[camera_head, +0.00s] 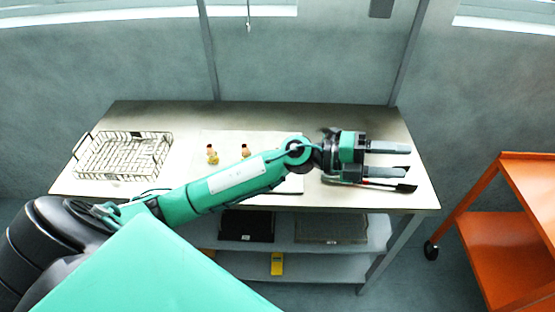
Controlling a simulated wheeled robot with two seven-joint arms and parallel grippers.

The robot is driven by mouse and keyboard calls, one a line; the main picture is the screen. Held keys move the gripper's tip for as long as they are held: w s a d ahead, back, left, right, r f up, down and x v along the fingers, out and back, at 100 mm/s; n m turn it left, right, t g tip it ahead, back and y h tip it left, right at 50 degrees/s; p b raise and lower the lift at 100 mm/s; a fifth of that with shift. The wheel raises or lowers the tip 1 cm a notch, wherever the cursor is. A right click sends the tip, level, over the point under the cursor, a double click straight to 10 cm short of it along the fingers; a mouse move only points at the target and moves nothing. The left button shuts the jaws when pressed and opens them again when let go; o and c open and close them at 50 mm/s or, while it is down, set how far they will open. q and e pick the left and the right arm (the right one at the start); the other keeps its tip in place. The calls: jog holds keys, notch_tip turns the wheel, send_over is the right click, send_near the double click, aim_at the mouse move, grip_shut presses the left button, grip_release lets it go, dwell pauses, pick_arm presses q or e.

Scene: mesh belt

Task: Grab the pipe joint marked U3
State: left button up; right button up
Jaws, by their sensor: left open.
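Two small copper-coloured pipe joints stand on a white sheet on the table, one on the left (212,155) and one on the right (246,151). They are too small for any U3 marking to be read. My left gripper (408,160) is open with nothing seen between its fingers. It is over the right part of the table, well to the right of both joints. My left arm crosses in front of the sheet and hides part of it, so other joints there may be hidden. My right gripper is not in view.
A wire mesh basket (78,172) sits at the table's left end. A dark tool (405,188) with a red part lies below my left gripper. The table's back strip (270,115) is clear. Shelves below hold dark trays and a yellow item (277,264). An orange cart (500,235) stands right.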

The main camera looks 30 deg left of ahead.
pick_arm(q)
jog(key=w+a+f+m+g+y, duration=0.3)
jog(key=a+f+m+g+y, duration=0.25)
jog(key=a+f+y, duration=0.3)
jog(key=w+a+r+n+g+y, duration=0.1)
jog(key=w+a+n+y, duration=0.2)
jog(key=a+y, duration=1.35)
jog(key=a+f+h, duration=0.1)
jog(key=f+h, duration=0.1)
jog(key=a+f+h+p, duration=0.1)
jog(key=a+f+h, duration=0.1)
jog(key=f, duration=0.1)
jog(key=a+f+h+p, duration=0.1)
jog(key=a+f+h, duration=0.1)
jog(key=shift+s+a+f+m, duration=0.1)
jog(key=shift+f+m, duration=0.15)
jog(key=shift+f, duration=0.05)
jog(key=shift+s+f+p, duration=0.1)
jog(key=shift+f+p, duration=0.4)
jog(key=shift+p, duration=0.15)
jog(key=f, duration=0.1)
jog(key=f+p, duration=0.1)
jog(key=f, duration=0.1)
jog(key=shift+s+a+f+p, duration=0.15)
jog(key=shift+s+a+p, duration=0.1)
jog(key=shift+p, duration=0.15)
jog(key=shift+w+f, duration=0.1)
jog(key=shift+f, duration=0.5)
grip_shut()
jog(key=shift+r, duration=0.15)
